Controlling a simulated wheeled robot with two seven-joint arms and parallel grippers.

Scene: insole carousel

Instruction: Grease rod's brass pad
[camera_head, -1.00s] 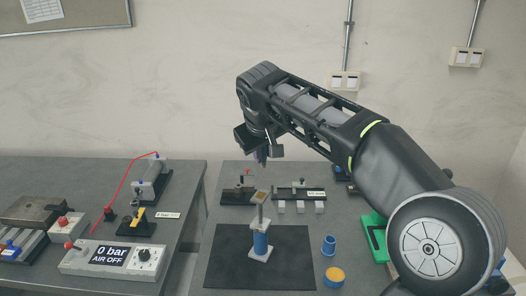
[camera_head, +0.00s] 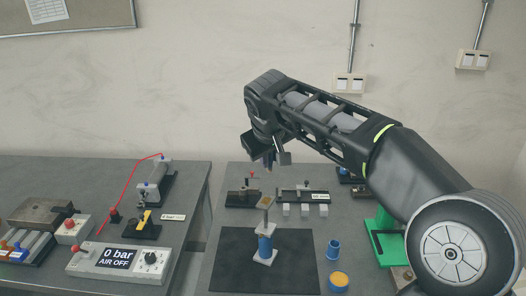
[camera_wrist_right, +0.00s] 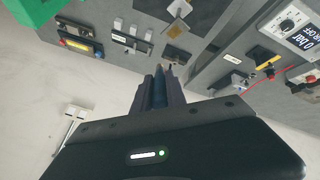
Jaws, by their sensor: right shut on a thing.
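The rod (camera_head: 265,243) stands upright on a black mat, with a blue middle and a pale square foot. Its square brass pad (camera_head: 266,201) is on top, slightly tilted; the pad also shows in the right wrist view (camera_wrist_right: 175,31). My right gripper (camera_head: 268,160) is above and behind the rod, apart from it. In the right wrist view it is shut on a slim dark blue tool (camera_wrist_right: 159,88), probably a brush. The tool's tip is too small to make out. A blue pot with a yellow top (camera_head: 339,280) is right of the mat. My left gripper is not in view.
A blue cup (camera_head: 333,247) stands right of the black mat (camera_head: 228,272). Small fixtures (camera_head: 302,196) line the bench behind it, with a green stand (camera_head: 386,240) at right. The left bench holds an air control box (camera_head: 152,262). Most of the mat is clear.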

